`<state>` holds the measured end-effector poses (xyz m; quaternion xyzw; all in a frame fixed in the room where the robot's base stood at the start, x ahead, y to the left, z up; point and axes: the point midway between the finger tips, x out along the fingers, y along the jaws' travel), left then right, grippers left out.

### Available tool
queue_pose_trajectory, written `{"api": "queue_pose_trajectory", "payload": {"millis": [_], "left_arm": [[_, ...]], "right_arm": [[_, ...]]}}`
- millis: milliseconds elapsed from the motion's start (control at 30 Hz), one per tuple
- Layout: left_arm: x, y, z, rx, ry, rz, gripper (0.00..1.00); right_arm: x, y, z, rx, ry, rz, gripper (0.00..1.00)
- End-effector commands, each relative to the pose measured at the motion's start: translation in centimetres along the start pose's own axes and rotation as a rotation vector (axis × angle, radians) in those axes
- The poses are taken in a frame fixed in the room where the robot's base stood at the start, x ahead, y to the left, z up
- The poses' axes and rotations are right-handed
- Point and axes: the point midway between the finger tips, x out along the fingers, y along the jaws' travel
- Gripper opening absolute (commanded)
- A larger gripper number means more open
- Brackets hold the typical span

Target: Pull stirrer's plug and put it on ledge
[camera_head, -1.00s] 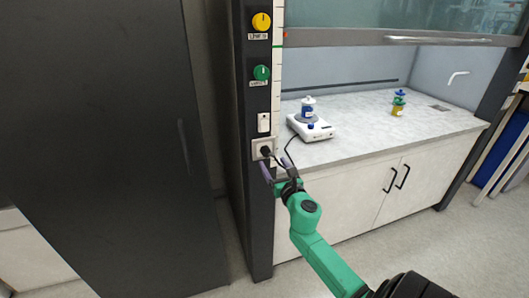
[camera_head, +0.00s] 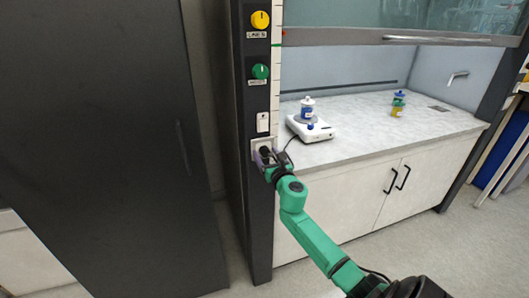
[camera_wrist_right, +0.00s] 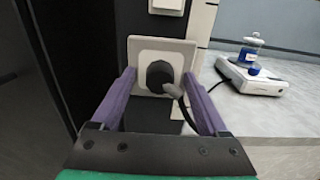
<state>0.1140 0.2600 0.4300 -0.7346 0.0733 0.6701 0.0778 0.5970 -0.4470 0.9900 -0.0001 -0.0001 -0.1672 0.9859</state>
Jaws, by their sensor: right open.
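The stirrer's black plug (camera_wrist_right: 160,75) sits in a white wall socket (camera_wrist_right: 148,53) on the dark post of the fume hood. Its cord runs off to the right toward the white stirrer (camera_head: 310,128), which stands on the hood's worktop. My right gripper (camera_head: 265,157) is at the socket. In the right wrist view its two purple fingers (camera_wrist_right: 160,88) are open, one on each side of the plug, and do not appear to press on it. The plug also shows in the head view (camera_head: 265,150), partly covered by the gripper. My left gripper is not in view.
Yellow (camera_head: 260,20) and green (camera_head: 260,72) knobs and a white switch (camera_head: 263,122) are above the socket. The grey worktop (camera_head: 360,130) has free room around the stirrer. A dark cabinet (camera_head: 90,130) is at left.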

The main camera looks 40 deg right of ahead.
Motion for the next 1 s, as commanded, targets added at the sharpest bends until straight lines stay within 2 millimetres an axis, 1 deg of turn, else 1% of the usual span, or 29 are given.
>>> {"api": "queue_pose_trajectory", "payload": {"millis": [667,767,800,867,900,1000], "left_arm": [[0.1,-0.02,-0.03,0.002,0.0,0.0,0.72],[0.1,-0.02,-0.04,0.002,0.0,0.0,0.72],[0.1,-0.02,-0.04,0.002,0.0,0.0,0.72],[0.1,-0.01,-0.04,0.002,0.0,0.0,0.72],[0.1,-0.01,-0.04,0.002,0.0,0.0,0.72],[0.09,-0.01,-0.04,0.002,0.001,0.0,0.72]], "right_arm": [[-0.02,0.0,-0.03,0.001,0.0,0.0,0.78],[-0.02,0.0,-0.03,0.001,0.0,0.0,0.43],[-0.02,0.0,-0.03,0.001,0.0,0.0,0.28],[-0.02,0.0,-0.02,0.001,0.0,0.0,0.05],[-0.02,-0.01,-0.02,0.001,0.0,0.0,0.0],[-0.02,-0.01,0.01,0.0,0.0,0.0,0.0]]}}
